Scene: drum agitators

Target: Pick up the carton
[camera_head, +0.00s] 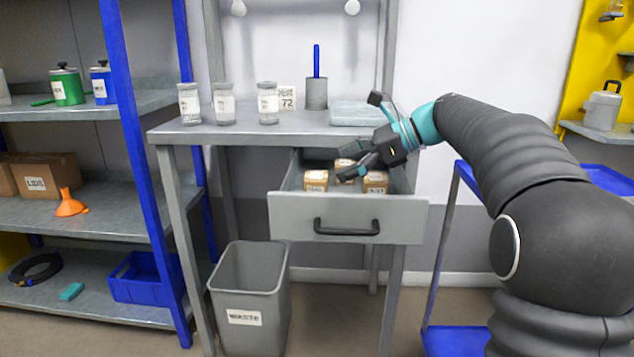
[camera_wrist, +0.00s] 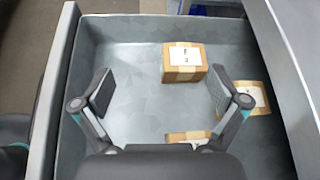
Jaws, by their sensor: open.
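The drawer (camera_head: 345,205) under the workbench is pulled out and holds three small brown cartons with white labels. One carton (camera_head: 316,180) is at the left, another (camera_head: 345,163) further back, and a third (camera_head: 376,181) at the right. My gripper (camera_head: 345,162) is over the drawer, open, and hides part of the back carton. In the wrist view, its fingers (camera_wrist: 160,95) are spread with bare drawer floor between them. One carton (camera_wrist: 183,65) lies ahead of the fingertips, another (camera_wrist: 256,97) beside the right finger, and a third (camera_wrist: 187,137) is mostly hidden by the gripper body.
Jars (camera_head: 224,105) and a grey holder (camera_head: 316,94) stand on the workbench (camera_head: 245,130) above the drawer. A waste bin (camera_head: 247,300) is below left. Shelves (camera_head: 110,210) stand at the left and a blue cart (camera_head: 446,240) at the right. The drawer walls surround the cartons.

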